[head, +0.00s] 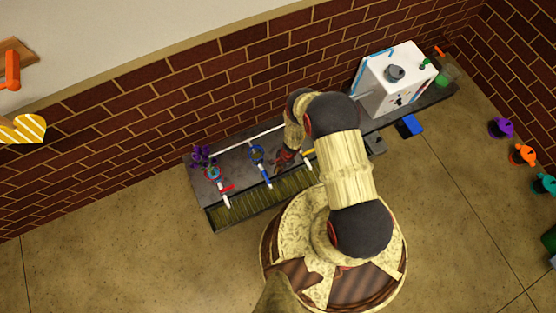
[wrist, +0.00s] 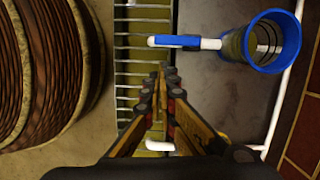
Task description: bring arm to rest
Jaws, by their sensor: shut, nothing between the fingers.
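My arm reaches from my base over the low bench by the brick wall, with its end bent down toward the bench. My gripper (wrist: 163,78) is shut and empty, its fingers together above the edge between the slatted grate and the grey slab. In the head view my gripper (head: 285,159) is small and partly hidden by my arm, just right of a blue ring holder (head: 257,154). The blue ring holder (wrist: 264,42) also shows in the wrist view, to the upper right of the fingertips and apart from them.
The bench's grate (head: 250,205) runs along its front. A ring holder with a red handle (head: 226,188) and purple flowers (head: 201,155) stand at its left end. A white box (head: 395,80) stands at its right end. A blue block (head: 410,126) lies nearby. Open floor (head: 110,240) is left.

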